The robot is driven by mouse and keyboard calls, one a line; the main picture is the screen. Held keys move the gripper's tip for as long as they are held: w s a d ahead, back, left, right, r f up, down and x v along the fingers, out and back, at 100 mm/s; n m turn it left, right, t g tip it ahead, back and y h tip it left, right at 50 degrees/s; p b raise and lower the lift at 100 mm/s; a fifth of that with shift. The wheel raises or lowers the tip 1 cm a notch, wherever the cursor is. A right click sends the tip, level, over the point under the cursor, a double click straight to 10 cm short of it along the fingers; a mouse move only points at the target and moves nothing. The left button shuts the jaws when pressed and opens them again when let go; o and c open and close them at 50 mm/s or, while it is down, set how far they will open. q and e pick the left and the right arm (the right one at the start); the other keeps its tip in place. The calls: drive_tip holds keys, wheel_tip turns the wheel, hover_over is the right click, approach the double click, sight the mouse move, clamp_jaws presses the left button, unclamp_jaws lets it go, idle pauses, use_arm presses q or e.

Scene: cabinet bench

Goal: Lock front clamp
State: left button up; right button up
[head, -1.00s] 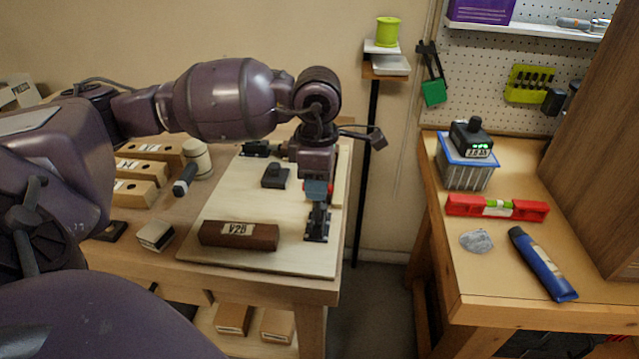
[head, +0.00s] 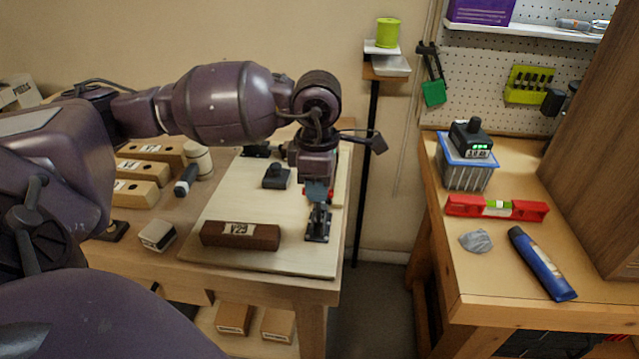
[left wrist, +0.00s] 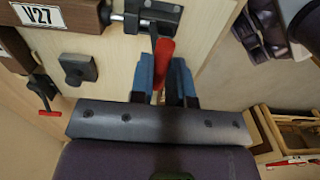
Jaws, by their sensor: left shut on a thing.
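The front clamp (head: 317,226) is a black toggle clamp with a red handle, standing near the right edge of the pale board (head: 215,262). In the left wrist view the clamp (left wrist: 152,14) lies ahead, its plunger pointing at the dark brown labelled block (left wrist: 62,14). That block also shows in the head view (head: 240,237). My left gripper (head: 318,190) is above the clamp, pointing down. In the left wrist view its blue fingers (left wrist: 163,82) are shut around the red handle (left wrist: 163,58). I cannot tell whether the plunger presses the block. My right gripper is out of view.
A second clamp (left wrist: 42,88) and a small black knob-like piece (head: 276,177) are on the board. Light wooden blocks (head: 140,170) and a small pale block (head: 157,235) lie left. A gap separates this bench from the right-hand bench (head: 470,280).

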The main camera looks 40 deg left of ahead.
use_arm(q)
drive_tip(key=shift+s+f, duration=0.1)
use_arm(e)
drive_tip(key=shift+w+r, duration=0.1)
use_arm(q)
drive_tip(key=shift+s+d+f, duration=0.2)
drive_tip(key=shift+s+d, duration=0.1)
drive_tip(key=shift+s, duration=0.1)
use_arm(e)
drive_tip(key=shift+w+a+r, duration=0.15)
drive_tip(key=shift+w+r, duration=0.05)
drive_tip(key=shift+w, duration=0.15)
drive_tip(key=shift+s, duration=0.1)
